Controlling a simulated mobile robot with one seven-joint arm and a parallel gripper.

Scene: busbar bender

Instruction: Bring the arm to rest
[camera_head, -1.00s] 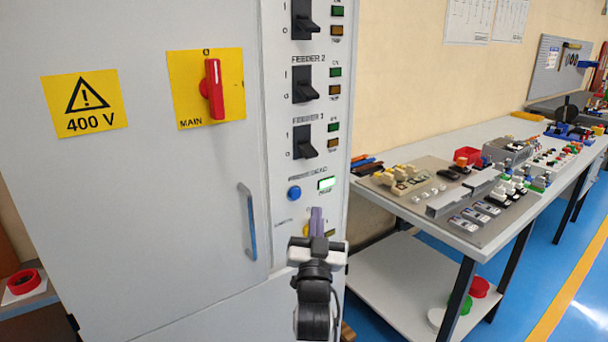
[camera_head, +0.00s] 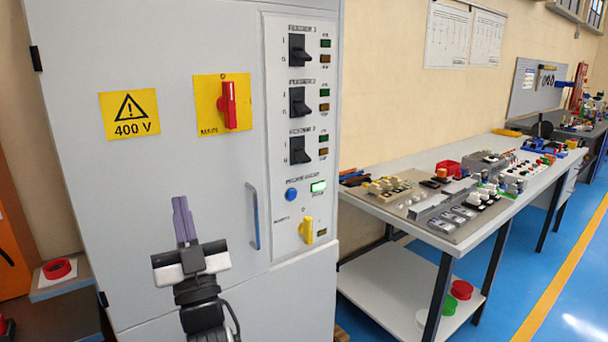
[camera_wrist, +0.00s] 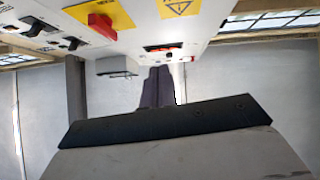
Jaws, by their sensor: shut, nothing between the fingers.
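My gripper (camera_head: 183,220) is in front of the grey cabinet's door (camera_head: 150,180), left of the door handle (camera_head: 254,217). Its two purple-grey fingers are together with nothing between them, pointing up in the head view. In the wrist view the fingers (camera_wrist: 158,88) show in the middle, beyond the dark gripper body. The cabinet panel carries a red main switch (camera_head: 229,104), several black feeder switches (camera_head: 298,101), a blue button (camera_head: 291,194), a lit green lamp (camera_head: 318,186) and a yellow switch (camera_head: 306,230).
A long workbench (camera_head: 480,236) with electrical parts on top stands to the right of the cabinet. A low surface with a red ring (camera_head: 57,268) is at the left. The blue floor (camera_head: 560,290) is open at the right.

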